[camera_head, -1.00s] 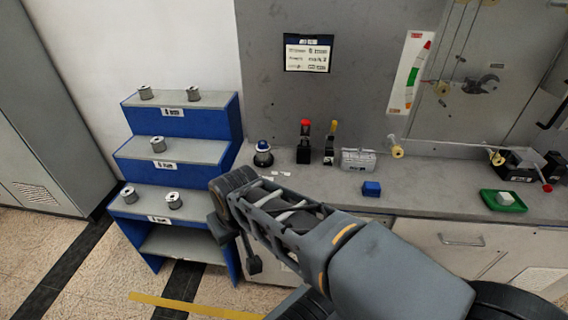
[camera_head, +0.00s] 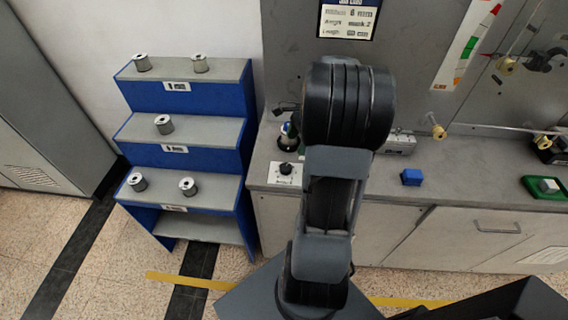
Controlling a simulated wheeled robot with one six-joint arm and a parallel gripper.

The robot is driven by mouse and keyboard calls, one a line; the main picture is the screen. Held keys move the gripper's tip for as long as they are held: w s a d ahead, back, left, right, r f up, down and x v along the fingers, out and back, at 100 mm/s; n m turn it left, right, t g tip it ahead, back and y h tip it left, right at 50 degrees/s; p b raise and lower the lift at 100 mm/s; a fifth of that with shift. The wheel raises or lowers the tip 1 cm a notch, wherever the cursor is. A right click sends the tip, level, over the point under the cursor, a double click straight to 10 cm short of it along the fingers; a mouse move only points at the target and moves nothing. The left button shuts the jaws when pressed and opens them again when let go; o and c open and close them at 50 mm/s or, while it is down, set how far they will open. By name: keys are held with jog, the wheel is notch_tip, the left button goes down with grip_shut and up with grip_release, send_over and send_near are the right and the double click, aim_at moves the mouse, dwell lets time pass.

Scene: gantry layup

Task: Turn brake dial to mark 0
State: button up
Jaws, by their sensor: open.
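The brake dial (camera_head: 287,170) appears to be a small black knob on a white plate near the bench's left front corner. It lies just left of my raised arm, and nothing touches it. Marks on its plate are too small to read. My arm stands upright in the middle of the view, and its thick black joint hides my gripper's jaws.
A blue block (camera_head: 411,177) and a green tray (camera_head: 540,190) with a pale block sit on the grey bench (camera_head: 470,180) to the right. A blue stepped rack (camera_head: 185,130) with several spools stands left. My arm hides the levers.

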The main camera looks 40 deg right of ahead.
aim_at(286, 166)
jog(key=x, duration=1)
jog(key=shift+f, duration=0.25)
jog(key=c, duration=0.9)
